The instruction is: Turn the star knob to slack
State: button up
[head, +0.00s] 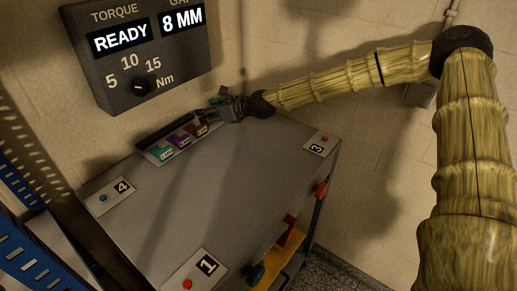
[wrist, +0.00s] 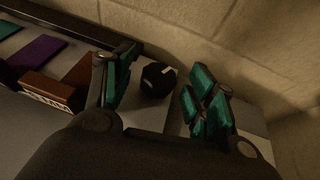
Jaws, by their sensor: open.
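A black faceted knob with a pale mark (wrist: 158,76) shows in the wrist view, on the bench by the back wall. It looks like the star knob, though its full shape and setting are hard to make out. My gripper (wrist: 162,88) is open, with its teal-padded fingers apart on the left and right of the knob. I see no clear contact. In the head view my gripper (head: 228,107) is at the back edge of the grey bench (head: 225,185), and the knob is not clearly visible there.
A tray (head: 150,157) with teal, purple and brown blocks lies just left of my gripper. A wall panel (head: 185,65) reads READY and 8 MM, with a torque dial (head: 141,87) below. Plates 1, 3 and 4 carry buttons. The bench middle is clear.

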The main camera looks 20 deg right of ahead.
jog(key=shift+r+m+t+h+p, duration=0.1)
jog(key=shift+m+t+h+p, duration=0.35)
jog(key=shift+p, duration=0.4)
